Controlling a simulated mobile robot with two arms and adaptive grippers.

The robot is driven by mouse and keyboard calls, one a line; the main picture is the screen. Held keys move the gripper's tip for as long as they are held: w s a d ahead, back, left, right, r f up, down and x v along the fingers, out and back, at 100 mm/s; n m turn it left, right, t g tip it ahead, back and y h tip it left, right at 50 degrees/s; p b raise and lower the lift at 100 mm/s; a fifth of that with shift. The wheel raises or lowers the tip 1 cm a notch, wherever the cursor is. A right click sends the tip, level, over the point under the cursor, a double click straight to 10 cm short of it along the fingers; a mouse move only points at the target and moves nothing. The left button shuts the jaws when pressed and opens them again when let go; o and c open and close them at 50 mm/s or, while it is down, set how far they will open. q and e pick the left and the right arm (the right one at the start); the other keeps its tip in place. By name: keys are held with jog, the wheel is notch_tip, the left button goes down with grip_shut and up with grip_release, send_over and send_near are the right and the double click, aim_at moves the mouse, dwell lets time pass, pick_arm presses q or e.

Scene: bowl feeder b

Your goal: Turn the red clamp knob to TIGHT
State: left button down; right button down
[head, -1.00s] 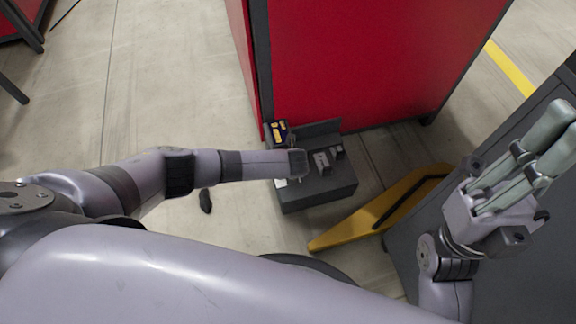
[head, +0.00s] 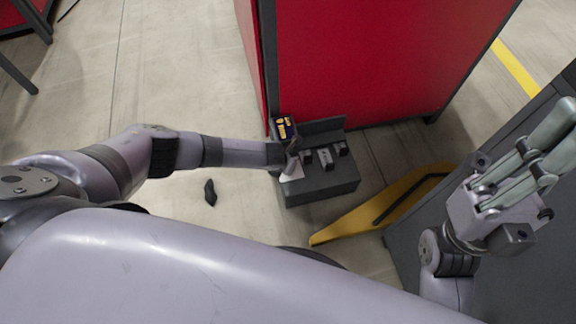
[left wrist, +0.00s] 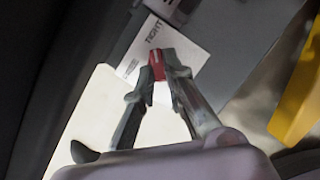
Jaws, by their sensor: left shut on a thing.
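The red clamp knob (left wrist: 157,64) shows in the left wrist view as a small red block with a pale line on its top. It sits beside a white label (left wrist: 182,42) printed TIGHT. My left gripper (left wrist: 160,76) is shut on the knob, one finger on each side. In the head view my left gripper (head: 291,163) is at the left end of the dark grey fixture (head: 322,190), and the knob cannot be made out. My right gripper (head: 550,140) is at the far right, away from the fixture. Its pale fingers are extended, but their opening is unclear.
A black and yellow box (head: 284,129) stands at the fixture's back left. Grey blocks (head: 325,158) sit on the fixture. A red cabinet (head: 370,60) stands behind, and a yellow bar (head: 385,205) lies to the right. A small dark object (head: 210,192) lies on the floor.

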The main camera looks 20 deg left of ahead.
pick_arm(q)
jog(key=shift+s+f, duration=0.1)
dwell(0.3)
jog(key=c, duration=1.6)
grip_release()
jog(key=shift+c, duration=0.2)
jog(key=shift+a, duration=0.1)
jog(key=v, duration=1.2)
